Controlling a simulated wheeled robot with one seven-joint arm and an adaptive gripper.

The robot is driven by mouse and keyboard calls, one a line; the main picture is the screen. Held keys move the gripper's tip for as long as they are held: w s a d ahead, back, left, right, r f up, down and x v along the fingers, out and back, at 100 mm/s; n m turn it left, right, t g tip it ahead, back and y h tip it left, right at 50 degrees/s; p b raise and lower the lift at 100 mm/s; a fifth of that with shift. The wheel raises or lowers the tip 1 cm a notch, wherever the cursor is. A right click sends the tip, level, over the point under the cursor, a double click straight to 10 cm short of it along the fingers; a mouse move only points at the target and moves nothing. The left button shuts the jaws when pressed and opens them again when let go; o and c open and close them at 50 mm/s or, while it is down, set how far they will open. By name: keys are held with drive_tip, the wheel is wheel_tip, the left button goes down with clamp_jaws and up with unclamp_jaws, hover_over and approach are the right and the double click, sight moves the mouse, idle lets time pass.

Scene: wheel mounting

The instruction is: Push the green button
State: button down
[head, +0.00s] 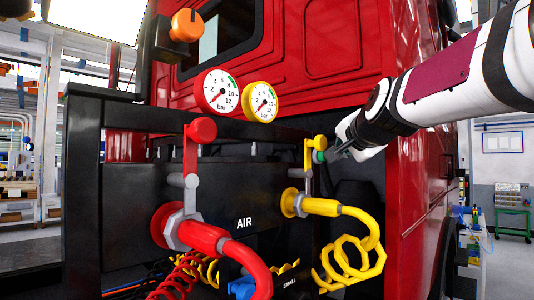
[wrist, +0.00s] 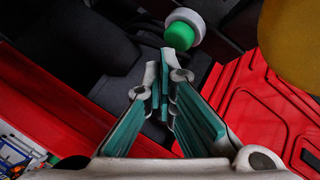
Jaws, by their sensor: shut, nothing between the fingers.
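The green button (wrist: 180,36) shows in the wrist view as a round green cap in a white ring, just beyond my fingertips and slightly right of them. In the head view a small green spot (head: 319,156) shows right at my fingertips, beside the yellow lever; it looks like the button. My gripper (wrist: 164,78) is shut and empty, with green pads along its fingers. In the head view my gripper (head: 333,155) reaches in from the right. I cannot tell whether the tips touch the button.
A yellow lever (head: 309,155) and yellow coupling (head: 293,203) with a coiled hose (head: 350,262) are close by. A red lever (head: 192,150) and red hose (head: 235,252) are left. Two gauges (head: 217,92) sit above. The red truck cab (head: 335,60) stands behind.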

drive_tip(key=shift+s+d, duration=0.15)
drive_tip(key=s+d, duration=0.4)
drive_tip(key=shift+s+p, duration=0.15)
drive_tip(key=shift+p, duration=0.25)
idle(0.5)
drive_tip(key=shift+d, duration=0.1)
